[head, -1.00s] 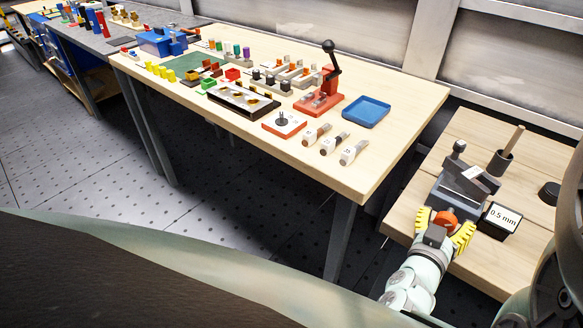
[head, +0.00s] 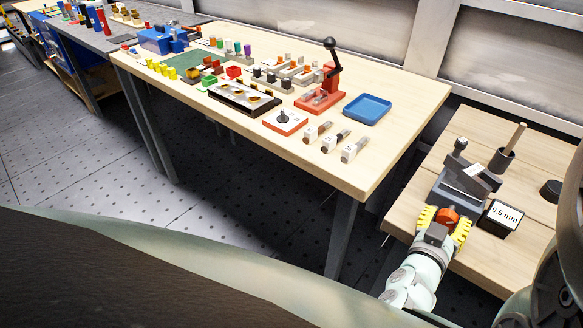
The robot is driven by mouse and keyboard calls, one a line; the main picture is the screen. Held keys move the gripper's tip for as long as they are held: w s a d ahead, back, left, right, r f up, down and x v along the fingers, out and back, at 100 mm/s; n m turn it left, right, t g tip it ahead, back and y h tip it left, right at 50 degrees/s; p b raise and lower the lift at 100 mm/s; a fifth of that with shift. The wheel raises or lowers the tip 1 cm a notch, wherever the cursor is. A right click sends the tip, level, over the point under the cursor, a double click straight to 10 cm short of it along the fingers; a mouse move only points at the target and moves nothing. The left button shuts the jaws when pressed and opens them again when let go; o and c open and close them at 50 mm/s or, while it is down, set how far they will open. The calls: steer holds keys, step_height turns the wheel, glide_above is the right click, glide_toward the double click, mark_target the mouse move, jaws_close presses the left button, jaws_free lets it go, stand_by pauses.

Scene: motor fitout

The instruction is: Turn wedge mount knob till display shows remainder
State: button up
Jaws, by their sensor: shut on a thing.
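The wedge mount (head: 466,176), a dark grey block with a sloped top, stands on the light wooden bench at the right. Its orange-red knob (head: 447,217) faces the front. My gripper (head: 446,219) has yellow ribbed fingers, one on each side of the knob, and is shut on it. The gripper hides part of the knob. The display (head: 501,217), a small white screen in a black case, stands just right of the mount and reads "0.5 mm".
A dark cup (head: 502,159) with a wooden handle in it stands behind the mount. A black round piece (head: 550,191) lies to the right. The larger table (head: 350,185) at the left holds a red lever press (head: 322,97), a blue tray (head: 367,109) and several small parts.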

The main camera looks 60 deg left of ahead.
mark_target(450, 214)
steer(key=shift+f+m+b, duration=0.3)
steer(key=shift+m+b, duration=0.15)
steer(key=shift+m, duration=0.05)
steer(key=shift+m+b, duration=0.9)
steer(key=shift+r+m+b, duration=0.25)
steer(key=shift+m+b, duration=0.05)
steer(key=shift+m, duration=0.5)
steer(key=o, duration=0.9)
steer(key=shift+w, duration=0.1)
steer(key=shift+o, duration=0.2)
steer(key=shift+r, duration=0.15)
steer(key=shift+r, duration=4.9)
